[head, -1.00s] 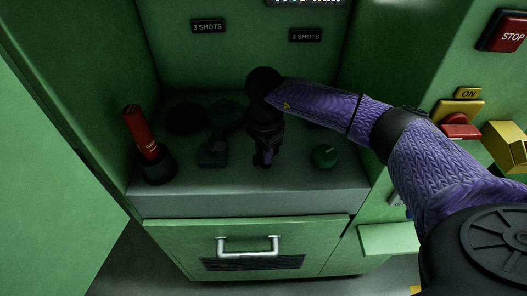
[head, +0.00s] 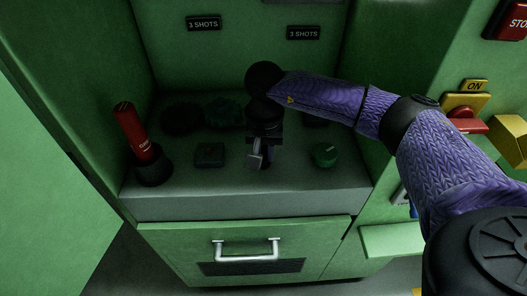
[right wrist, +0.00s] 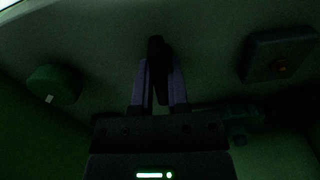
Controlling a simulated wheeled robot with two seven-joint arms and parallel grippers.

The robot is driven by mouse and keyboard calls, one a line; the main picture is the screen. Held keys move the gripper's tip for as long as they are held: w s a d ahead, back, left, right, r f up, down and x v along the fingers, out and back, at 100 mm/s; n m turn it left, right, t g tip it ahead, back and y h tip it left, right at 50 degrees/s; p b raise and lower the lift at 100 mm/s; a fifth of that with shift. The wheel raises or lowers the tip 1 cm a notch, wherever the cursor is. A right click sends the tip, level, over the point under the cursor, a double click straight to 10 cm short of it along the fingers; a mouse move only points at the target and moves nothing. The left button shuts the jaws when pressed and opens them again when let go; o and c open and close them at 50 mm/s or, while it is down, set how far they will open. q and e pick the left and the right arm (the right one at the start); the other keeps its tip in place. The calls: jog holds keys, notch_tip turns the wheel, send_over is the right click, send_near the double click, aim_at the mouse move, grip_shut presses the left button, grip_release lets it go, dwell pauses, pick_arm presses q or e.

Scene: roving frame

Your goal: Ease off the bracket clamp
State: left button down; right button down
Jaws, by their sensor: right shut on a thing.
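My right gripper (head: 258,160) reaches down over the grey-green shelf of the cabinet. It also shows in the right wrist view (right wrist: 158,95), where its two purple-grey fingers are shut on a dark, narrow upright piece (right wrist: 156,55). This piece may be the bracket clamp's handle, but the picture is too dark to tell. The gripper and forearm hide most of it in the head view. My left gripper is not in view.
A green round knob (head: 324,155) is right of the gripper, and a dark square block (head: 210,155) is left of it. A red cylinder (head: 131,131) leans in a black holder (head: 153,168). Below is a drawer with a silver handle (head: 246,250). Red stop button (head: 507,20) is at upper right.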

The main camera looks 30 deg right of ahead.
aim_at(265, 152)
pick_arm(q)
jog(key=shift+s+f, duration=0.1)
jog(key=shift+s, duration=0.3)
pick_arm(e)
jog(key=shift+n, duration=0.6)
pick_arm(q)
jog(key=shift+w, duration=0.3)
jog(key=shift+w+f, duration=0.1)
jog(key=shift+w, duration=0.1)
pick_arm(e)
jog(key=c, duration=0.6)
grip_release()
notch_tip(265, 152, up, 10)
jog(key=p, duration=0.3)
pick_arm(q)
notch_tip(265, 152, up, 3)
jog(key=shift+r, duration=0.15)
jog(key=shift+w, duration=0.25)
pick_arm(e)
jog(key=shift+s, duration=0.1)
